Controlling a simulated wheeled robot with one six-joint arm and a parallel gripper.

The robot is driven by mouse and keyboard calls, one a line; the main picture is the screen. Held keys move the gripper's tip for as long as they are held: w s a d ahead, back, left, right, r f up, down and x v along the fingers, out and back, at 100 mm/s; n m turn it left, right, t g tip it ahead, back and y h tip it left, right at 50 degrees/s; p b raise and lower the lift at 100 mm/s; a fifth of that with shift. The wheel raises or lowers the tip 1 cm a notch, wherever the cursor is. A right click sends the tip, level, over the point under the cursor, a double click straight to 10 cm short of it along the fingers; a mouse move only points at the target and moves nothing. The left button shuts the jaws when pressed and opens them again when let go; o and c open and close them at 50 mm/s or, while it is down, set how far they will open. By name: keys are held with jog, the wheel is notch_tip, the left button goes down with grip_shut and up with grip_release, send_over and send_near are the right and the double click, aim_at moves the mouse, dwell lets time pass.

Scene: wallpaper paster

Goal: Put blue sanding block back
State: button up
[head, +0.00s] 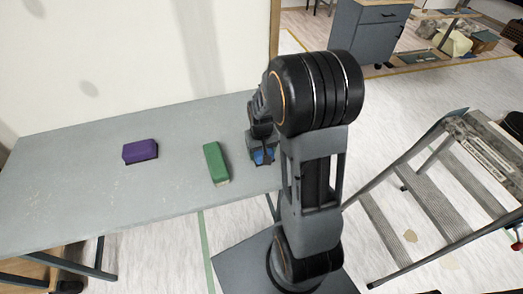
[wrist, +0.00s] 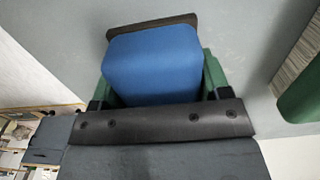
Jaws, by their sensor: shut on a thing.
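The blue sanding block (wrist: 152,62) has a dark layer on its far face. It sits between the fingers of my gripper (wrist: 160,82), which is shut on it. In the head view, only a little blue of the block (head: 259,157) shows at my gripper (head: 263,154), over the right end of the grey table (head: 85,190). My arm hides part of that area. I cannot tell whether the block touches the table top.
A green block (head: 215,163) lies on the table left of my gripper; it also shows at the right edge of the wrist view (wrist: 302,95). A purple block (head: 140,151) lies farther left. Free table lies around them. A stepladder (head: 440,190) stands at right.

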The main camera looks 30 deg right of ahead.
jog(key=shift+f, duration=0.15)
jog(key=shift+f+b, duration=0.25)
jog(key=shift+b, duration=0.05)
jog(key=o, duration=1)
jog(key=shift+c, duration=0.2)
jog(key=shift+r, duration=0.1)
notch_tip(320, 180, up, 13)
jog(key=p, duration=0.2)
jog(key=s+a+r+n+t, duration=0.2)
jog(key=s+a+r+t, duration=0.1)
jog(key=s+a, duration=0.6)
jog(key=w+p+v, duration=0.1)
jog(key=p+v, duration=0.5)
jog(key=v, duration=0.2)
jog(key=shift+d+t+p, duration=0.25)
jog(key=shift+t+p, duration=0.05)
jog(key=shift+p, duration=0.1)
